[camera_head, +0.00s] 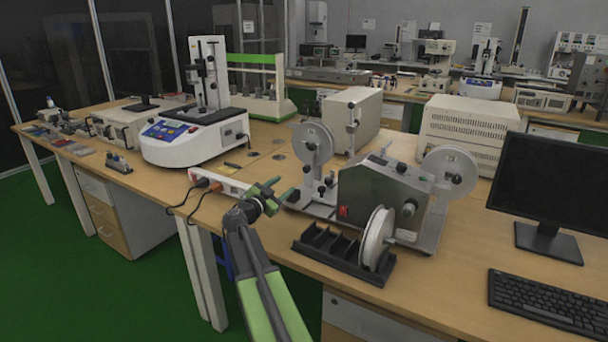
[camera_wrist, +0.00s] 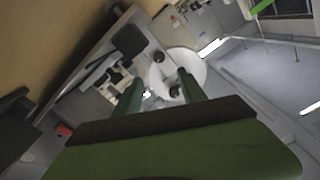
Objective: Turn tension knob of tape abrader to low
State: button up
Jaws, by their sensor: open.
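The tape abrader (camera_head: 372,197) is a grey-green box on a metal base on the bench, with a reel on each side. A round grey knob (camera_head: 408,209) and a red switch (camera_head: 344,211) are on its front; I cannot tell which knob sets tension. Black knobs show by its left reel (camera_head: 312,143). My gripper (camera_head: 283,190) is open and empty, just left of the abrader's base, apart from its box. In the wrist view, a white reel (camera_wrist: 190,62) with dark knobs (camera_wrist: 158,57) shows beyond and between my green fingers (camera_wrist: 160,88). The red switch (camera_wrist: 64,130) shows at left.
A black rack (camera_head: 342,256) holding a white tape roll (camera_head: 376,239) stands in front of the abrader. A white power strip (camera_head: 218,180) with cables lies left of my gripper. A monitor (camera_head: 551,190) and keyboard (camera_head: 548,304) are at right. A white-blue tester (camera_head: 191,138) stands at left.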

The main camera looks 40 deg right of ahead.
aim_at(304, 170)
jog(key=x, duration=1.4)
grip_shut()
jog(key=shift+w+r, duration=0.1)
jog(key=shift+w, duration=0.05)
